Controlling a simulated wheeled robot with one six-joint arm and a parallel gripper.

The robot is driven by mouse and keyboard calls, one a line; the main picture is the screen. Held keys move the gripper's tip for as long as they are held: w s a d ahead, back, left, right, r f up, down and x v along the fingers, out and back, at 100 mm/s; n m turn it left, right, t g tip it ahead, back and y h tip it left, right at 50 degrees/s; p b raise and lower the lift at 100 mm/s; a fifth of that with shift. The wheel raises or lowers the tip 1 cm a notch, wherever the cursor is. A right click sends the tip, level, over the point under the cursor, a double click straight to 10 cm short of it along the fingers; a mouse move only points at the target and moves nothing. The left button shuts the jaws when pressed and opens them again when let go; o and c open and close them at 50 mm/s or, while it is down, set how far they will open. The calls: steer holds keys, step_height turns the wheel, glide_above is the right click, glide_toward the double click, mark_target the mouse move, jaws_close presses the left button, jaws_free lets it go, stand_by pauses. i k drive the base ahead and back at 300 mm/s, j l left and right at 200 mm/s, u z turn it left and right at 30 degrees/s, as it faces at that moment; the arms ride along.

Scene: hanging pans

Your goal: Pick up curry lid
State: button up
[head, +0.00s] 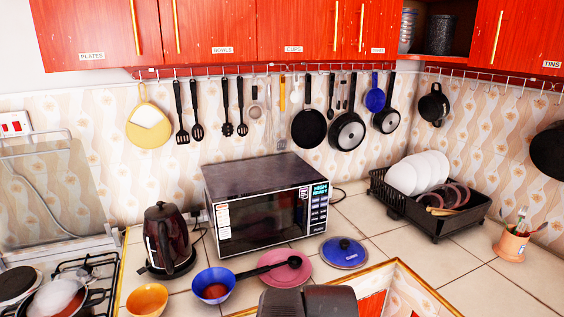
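Dark grey blocks at the bottom centre edge look like part of my arm. I cannot make out any gripper fingers, and nothing is seen touching the lid.
A microwave (267,205) stands behind the lid, with a dark kettle (168,238) to its left. An orange bowl (147,300) is front left. A dish rack (406,215) and utensil pot (511,245) stand right.

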mark_target(340, 252)
steer(key=u, duration=1.9)
steer(key=l+z, duration=0.3)
steer(key=l, duration=0.2)
steer(key=l+z, duration=0.3)
steer(key=l, duration=0.2)
steer(key=i+l+z, duration=0.1)
steer(key=l+z, duration=0.2)
steer(key=l, duration=0.15)
steer(key=i+l+z, duration=0.15)
steer(key=l+z, duration=0.15)
steer(key=l, duration=0.2)
